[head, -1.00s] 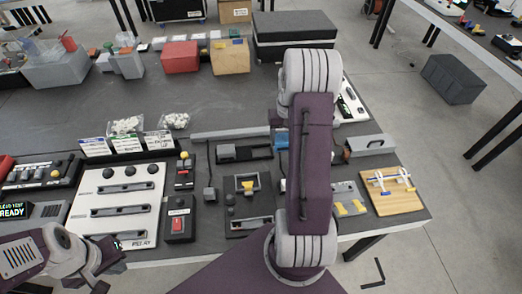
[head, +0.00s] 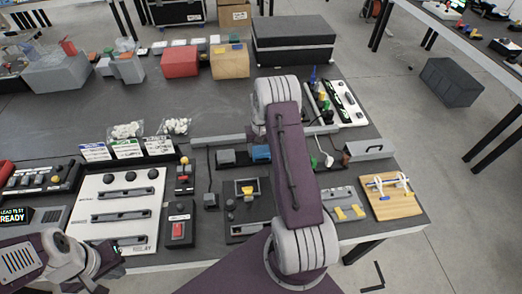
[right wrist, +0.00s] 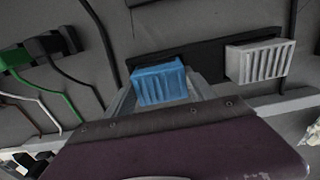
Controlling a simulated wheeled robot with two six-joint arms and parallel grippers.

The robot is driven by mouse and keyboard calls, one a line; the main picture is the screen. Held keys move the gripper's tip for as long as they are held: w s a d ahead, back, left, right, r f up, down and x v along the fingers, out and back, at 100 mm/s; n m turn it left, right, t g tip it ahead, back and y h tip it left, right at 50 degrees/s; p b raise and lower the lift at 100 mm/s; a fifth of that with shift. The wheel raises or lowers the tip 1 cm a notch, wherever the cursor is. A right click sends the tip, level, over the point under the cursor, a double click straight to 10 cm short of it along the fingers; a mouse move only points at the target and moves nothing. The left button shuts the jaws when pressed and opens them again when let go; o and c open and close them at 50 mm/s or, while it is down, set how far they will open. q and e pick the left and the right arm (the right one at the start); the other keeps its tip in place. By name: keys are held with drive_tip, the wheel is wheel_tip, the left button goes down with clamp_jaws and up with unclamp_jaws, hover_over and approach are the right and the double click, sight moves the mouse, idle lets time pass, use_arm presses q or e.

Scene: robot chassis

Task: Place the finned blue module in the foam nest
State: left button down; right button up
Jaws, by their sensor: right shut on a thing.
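The finned blue module (right wrist: 160,84) is between the fingers of my right gripper (right wrist: 164,90), which is shut on it. In the head view the module (head: 261,153) shows just left of my right arm, at the right end of the black foam nest (head: 241,164). The nest (right wrist: 205,54) also shows behind the module in the right wrist view. I cannot tell whether the module touches the nest. A finned grey module (right wrist: 258,62) sits at the nest's other end. My left gripper (head: 108,260) is low at the left, its fingers unclear.
A long grey bar (head: 215,140) runs behind the nest. A black fixture with a yellow part (head: 248,187) lies in front. Cables (right wrist: 90,60) lie beside it in the wrist view. A wooden board (head: 391,197) is at the right edge. The table's back left middle is clear.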

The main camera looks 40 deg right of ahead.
sight(261, 150)
drive_tip(key=shift+f, duration=0.15)
drive_tip(key=o, duration=1.6)
wheel_tip(261, 150, up, 12)
drive_tip(key=r, duration=0.1)
drive_tip(key=s+a+n, duration=0.2)
drive_tip(key=s+a, duration=0.3)
drive_tip(key=a, duration=0.2)
drive_tip(key=s+a+n, duration=0.1)
drive_tip(key=s+a, duration=0.5)
drive_tip(key=a, duration=0.1)
drive_tip(key=s+a+n+t, duration=0.1)
drive_tip(key=s+a+n, duration=0.1)
drive_tip(key=s+a, duration=0.4)
drive_tip(key=shift+s+a+n, duration=0.1)
drive_tip(key=shift+a+n, duration=0.2)
drive_tip(key=shift+a, duration=0.1)
drive_tip(key=shift+a+r, duration=0.1)
